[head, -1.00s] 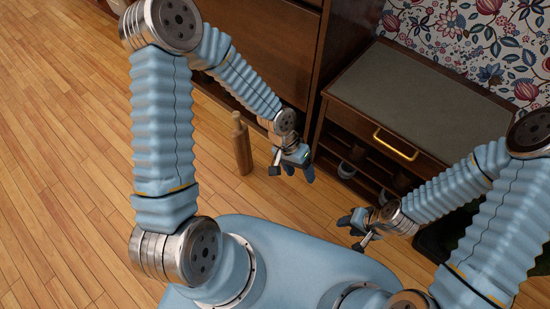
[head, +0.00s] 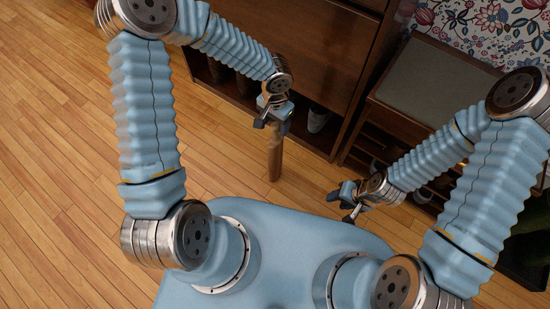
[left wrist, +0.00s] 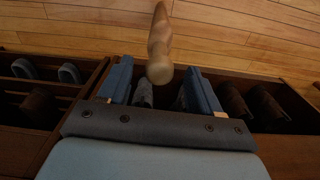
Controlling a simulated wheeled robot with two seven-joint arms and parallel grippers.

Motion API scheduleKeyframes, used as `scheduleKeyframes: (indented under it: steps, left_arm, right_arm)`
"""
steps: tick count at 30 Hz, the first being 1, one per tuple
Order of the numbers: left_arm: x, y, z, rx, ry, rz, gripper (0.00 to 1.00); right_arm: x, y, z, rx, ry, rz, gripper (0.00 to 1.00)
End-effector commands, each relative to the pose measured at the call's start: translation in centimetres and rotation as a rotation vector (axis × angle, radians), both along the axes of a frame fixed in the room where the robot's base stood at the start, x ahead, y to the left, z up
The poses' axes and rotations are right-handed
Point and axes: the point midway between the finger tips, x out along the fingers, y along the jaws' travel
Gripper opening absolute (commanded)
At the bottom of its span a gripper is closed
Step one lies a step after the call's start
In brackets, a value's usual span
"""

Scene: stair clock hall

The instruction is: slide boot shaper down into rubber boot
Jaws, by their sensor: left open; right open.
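The boot shaper, a wooden post with a narrower top (head: 275,160), stands upright in the head view, its top hidden by my left gripper (head: 270,112). In the left wrist view, the shaper's rounded knob (left wrist: 160,70) lies between the two blue fingers of my open left gripper (left wrist: 160,88), with a gap on each side. My right gripper (head: 347,203) is open and empty, low in front of the bench. I cannot clearly make out the rubber boot. A dark green shape (head: 528,240) at the right edge is too dark to identify.
A brown wooden cabinet (head: 290,50) stands behind the shaper, with dark boots (left wrist: 268,103) and a pale shoe (head: 318,120) in its open bottom. A grey-topped bench (head: 430,82) with shoe shelves stands at the right. The plank floor (head: 55,150) at the left is clear.

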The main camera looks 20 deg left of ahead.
Motion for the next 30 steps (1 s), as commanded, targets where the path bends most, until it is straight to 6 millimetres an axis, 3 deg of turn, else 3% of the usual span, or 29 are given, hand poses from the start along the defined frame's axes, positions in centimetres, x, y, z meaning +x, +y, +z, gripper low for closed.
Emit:
scheduleKeyframes:
  steps: [6,14,27,30]
  left_arm:
    - [0.0,0.0,-3.3,-0.001,0.004,-0.001,0.64]
    - [0.0,0.0,-3.7,-0.001,0.001,0.000,0.64]
    - [0.0,0.0,-3.7,0.000,0.002,0.000,0.00]
    - [0.0,0.0,-3.7,0.000,0.002,0.000,0.00]
  right_arm:
    - [0.0,0.0,0.0,0.000,0.000,0.001,0.43]
    - [0.0,0.0,0.0,0.000,0.000,0.001,0.43]
    - [0.0,0.0,0.0,0.000,0.000,0.001,0.43]
    - [0.0,0.0,0.0,0.000,0.000,0.001,0.43]
